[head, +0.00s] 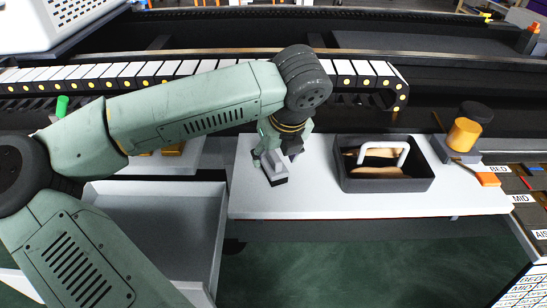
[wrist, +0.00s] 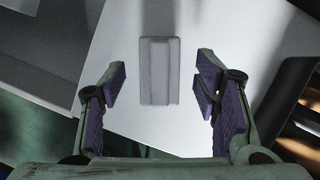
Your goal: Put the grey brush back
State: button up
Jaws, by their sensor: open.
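The grey brush (wrist: 160,70), a plain grey block with a raised strip along its middle, lies on the white shelf (wrist: 120,110). In the head view the brush (head: 279,169) shows partly behind my gripper, with a dark lower edge. My gripper (head: 274,156) is above it and points down. There is a visible gap on both sides, and nothing is held.
A dark open box (head: 385,186) with a white handle and tan contents stands to the right on the shelf. A grey tray (head: 205,235) lies lower left. The shelf between brush and box is clear.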

jog(key=b+v, duration=0.1)
jog(key=v, duration=0.9)
jog(key=shift+a, duration=0.1)
